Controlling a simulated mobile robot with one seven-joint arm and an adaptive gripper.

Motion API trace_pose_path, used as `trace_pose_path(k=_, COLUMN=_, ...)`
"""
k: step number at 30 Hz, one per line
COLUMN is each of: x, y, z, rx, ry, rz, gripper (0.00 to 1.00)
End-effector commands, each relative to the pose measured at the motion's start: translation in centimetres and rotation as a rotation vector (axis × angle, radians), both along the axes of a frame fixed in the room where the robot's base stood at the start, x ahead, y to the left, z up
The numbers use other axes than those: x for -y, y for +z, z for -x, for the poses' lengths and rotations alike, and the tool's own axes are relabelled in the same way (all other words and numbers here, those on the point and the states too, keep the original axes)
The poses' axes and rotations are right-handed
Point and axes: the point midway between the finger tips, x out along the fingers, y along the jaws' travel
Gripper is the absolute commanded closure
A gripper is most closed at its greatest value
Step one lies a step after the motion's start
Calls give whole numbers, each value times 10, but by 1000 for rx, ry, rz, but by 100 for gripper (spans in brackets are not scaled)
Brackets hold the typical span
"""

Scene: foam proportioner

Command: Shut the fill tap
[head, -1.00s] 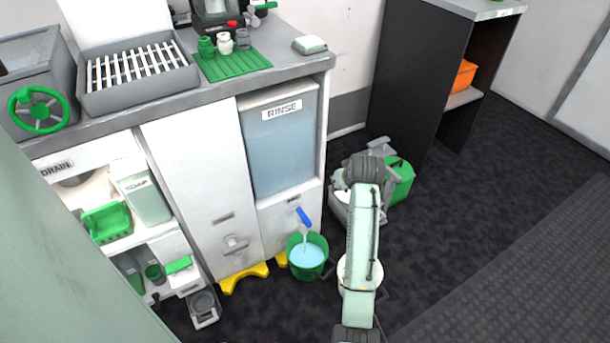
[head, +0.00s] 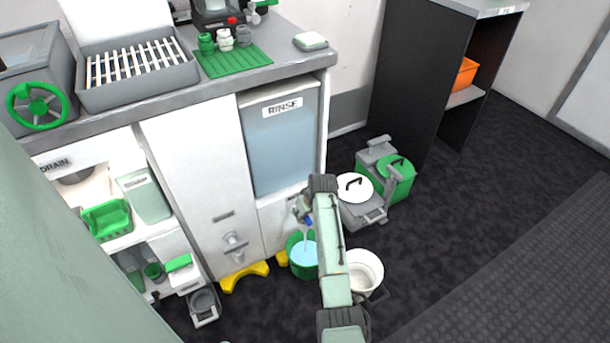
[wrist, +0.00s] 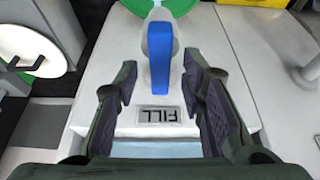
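The fill tap, with its blue handle (wrist: 160,68), shows in the wrist view above the FILL label (wrist: 156,115). In the head view only a bit of the blue handle (head: 308,221) shows beside my arm. My gripper (wrist: 163,85) is open, one finger on each side of the blue handle's end, and I see no clear contact. In the head view my gripper (head: 303,208) is at the tap, partly hidden by my arm. A thin stream runs from the tap into the green bucket (head: 292,262), which holds light blue water.
The rinse tank (head: 280,145) stands above the tap. A white bucket (head: 362,270) stands on the floor right of the green one. A white-lidded container (head: 354,187) and a green box (head: 400,180) stand behind. Dark floor on the right is free.

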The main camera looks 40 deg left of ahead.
Motion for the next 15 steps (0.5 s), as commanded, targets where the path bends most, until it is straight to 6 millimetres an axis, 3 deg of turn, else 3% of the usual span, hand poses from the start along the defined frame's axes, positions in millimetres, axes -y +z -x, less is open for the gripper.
trace_pose_path(k=10, x=-2, y=-5, z=-1, rx=0, ry=0, rz=0, gripper=63)
trace_pose_path(k=15, x=-2, y=-5, z=-1, rx=0, ry=0, rz=0, gripper=74)
